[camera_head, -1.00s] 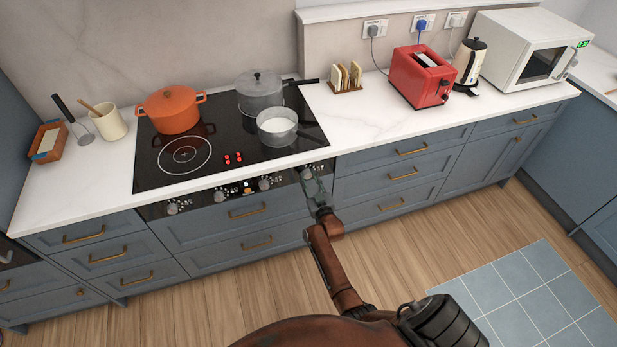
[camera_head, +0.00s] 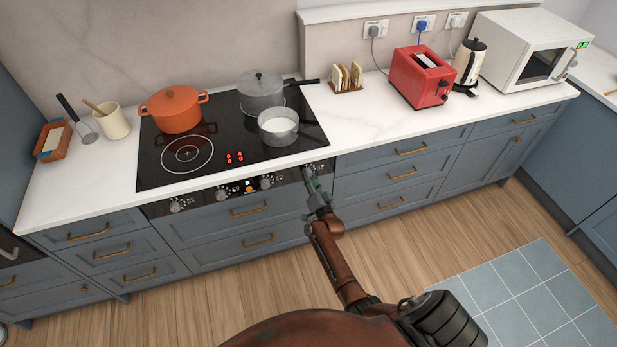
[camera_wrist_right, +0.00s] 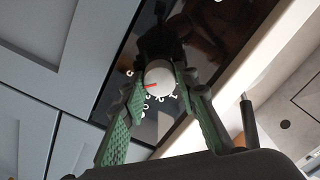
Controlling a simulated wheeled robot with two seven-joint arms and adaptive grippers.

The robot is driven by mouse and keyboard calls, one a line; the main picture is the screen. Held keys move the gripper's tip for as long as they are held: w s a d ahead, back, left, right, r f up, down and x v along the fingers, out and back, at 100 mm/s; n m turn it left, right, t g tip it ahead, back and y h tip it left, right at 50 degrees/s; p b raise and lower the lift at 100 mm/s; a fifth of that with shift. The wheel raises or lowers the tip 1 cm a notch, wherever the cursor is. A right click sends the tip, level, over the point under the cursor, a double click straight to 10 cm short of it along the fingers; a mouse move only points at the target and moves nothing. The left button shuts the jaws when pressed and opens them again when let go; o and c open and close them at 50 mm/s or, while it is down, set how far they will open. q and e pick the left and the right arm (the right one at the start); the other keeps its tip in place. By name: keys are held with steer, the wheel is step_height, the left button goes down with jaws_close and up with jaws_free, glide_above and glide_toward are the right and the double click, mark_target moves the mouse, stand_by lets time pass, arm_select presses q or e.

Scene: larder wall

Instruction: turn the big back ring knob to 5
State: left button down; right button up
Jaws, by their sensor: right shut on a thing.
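The rightmost knob (camera_head: 308,172) on the hob's front control panel (camera_head: 220,193) is mostly hidden by my right gripper (camera_head: 314,186) in the head view. In the right wrist view the round pale knob (camera_wrist_right: 160,75) sits between the fingertips of my right gripper (camera_wrist_right: 158,82), which is shut on it. A red mark shows on its face, towards the lower left in that picture. Several other knobs, such as one at the left end (camera_head: 176,205), line the panel. Which knob serves the big back ring cannot be told. My left gripper is not in view.
On the black hob (camera_head: 205,165) stand an orange pot (camera_head: 174,110), a lidded grey pot (camera_head: 261,93) and a saucepan with white contents (camera_head: 279,126). Blue drawers (camera_head: 205,222) lie below the panel. The counter (camera_head: 370,125) right of the hob is clear in front.

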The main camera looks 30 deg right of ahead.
steer(key=shift+m, duration=1.5)
steer(key=shift+o, duration=0.2)
steer(key=shift+c, duration=0.2)
steer(key=o, duration=1.2)
steer(key=shift+c, duration=0.2)
steer(key=v, duration=1.2)
